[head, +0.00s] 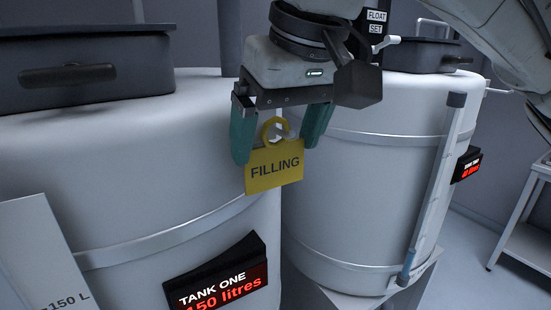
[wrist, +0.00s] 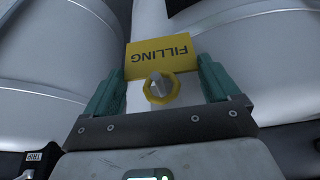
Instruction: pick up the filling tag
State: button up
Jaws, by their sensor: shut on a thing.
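The filling tag (head: 274,167) is a yellow plate with the dark word FILLING and a yellow ring at its top.
Tank one (head: 120,180) stands left, with a red-lettered display (head: 218,275) reading 150 litres. A second white tank (head: 350,170) stands right, with a sloping tube (head: 435,190) on its front. A 150 L plate (head: 40,250) is at lower left. A pale stand (head: 525,225) is far right.

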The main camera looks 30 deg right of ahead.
jog(key=shift+r+b, duration=0.15)
jog(key=shift+b, duration=0.15)
jog(key=shift+s+r, duration=0.1)
jog(key=shift+s, duration=0.1)
jog(key=s+b, duration=0.4)
jog(key=s, duration=1.3)
jog(key=shift+s, duration=0.3)
